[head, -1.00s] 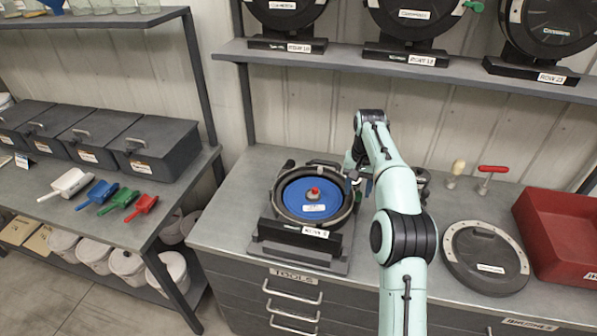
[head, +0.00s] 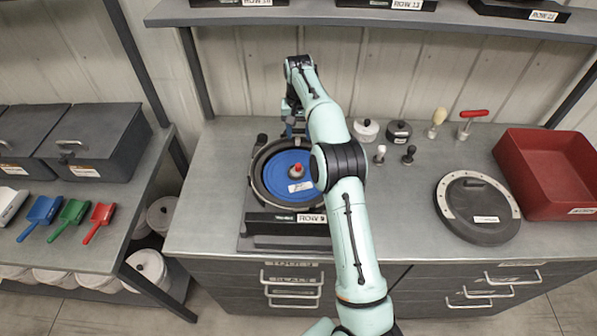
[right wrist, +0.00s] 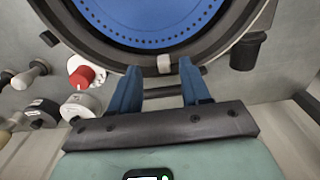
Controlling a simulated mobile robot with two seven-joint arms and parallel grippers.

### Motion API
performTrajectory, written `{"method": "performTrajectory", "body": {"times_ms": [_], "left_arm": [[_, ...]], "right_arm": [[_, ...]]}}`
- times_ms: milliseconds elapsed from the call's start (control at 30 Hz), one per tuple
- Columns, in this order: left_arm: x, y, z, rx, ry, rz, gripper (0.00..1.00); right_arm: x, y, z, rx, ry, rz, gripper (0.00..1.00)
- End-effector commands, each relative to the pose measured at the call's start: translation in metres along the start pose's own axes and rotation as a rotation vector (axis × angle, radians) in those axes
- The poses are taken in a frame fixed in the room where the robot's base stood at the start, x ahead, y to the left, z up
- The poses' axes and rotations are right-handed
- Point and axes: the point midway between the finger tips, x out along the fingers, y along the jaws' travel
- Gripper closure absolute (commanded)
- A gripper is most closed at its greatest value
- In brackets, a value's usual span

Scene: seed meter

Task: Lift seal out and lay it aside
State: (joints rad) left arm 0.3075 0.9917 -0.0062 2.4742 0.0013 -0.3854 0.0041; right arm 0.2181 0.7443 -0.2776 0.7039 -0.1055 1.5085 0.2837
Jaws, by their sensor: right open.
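The seed meter's black round housing (head: 253,190) stands on the bench with a blue disc (head: 275,186) inside and a red-topped hub (head: 297,170) on it. A dark ring, which I take for the seal (right wrist: 101,40), borders the disc in the right wrist view; a small pale tab (right wrist: 164,64) sits on its edge. My right gripper (head: 290,128) is at the housing's back edge. Its blue fingers are open, either side of the tab in the right wrist view, with nothing visibly gripped. Whether they touch the ring cannot be told. My arm covers the housing's right side.
A round black cover (head: 478,232) and a red bin (head: 545,175) occupy the bench's right. Small pots (head: 398,133), knobs and handled tools (head: 470,122) stand along the back. A shelf (head: 400,20) overhangs the rear. Bench space between the meter and the cover is clear.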

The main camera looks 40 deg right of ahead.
Motion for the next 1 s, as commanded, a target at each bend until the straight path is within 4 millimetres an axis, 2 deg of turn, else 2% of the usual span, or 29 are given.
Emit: {"method": "performTrajectory", "body": {"times_ms": [100, 200, 467, 600, 1000], "left_arm": [[-0.001, 0.001, -0.001, 0.001, 0.002, 0.0, 0.57], [-0.001, 0.001, -0.002, 0.001, 0.002, 0.001, 0.57], [-0.001, 0.001, -0.002, 0.001, 0.003, 0.001, 0.57], [-0.001, 0.001, -0.002, 0.001, 0.003, 0.001, 0.57], [-0.001, 0.001, -0.002, 0.001, 0.003, 0.001, 0.57]], "right_arm": [[0.018, -0.006, -0.007, 0.0, -0.001, 0.001, 0.53], [0.025, -0.008, -0.01, 0.0, 0.001, 0.0, 0.53], [0.027, -0.009, -0.011, -0.001, 0.001, -0.001, 0.53], [0.027, -0.009, -0.011, -0.001, 0.001, -0.001, 0.99], [0.024, -0.008, -0.01, -0.001, 0.002, -0.002, 1.0]]}}
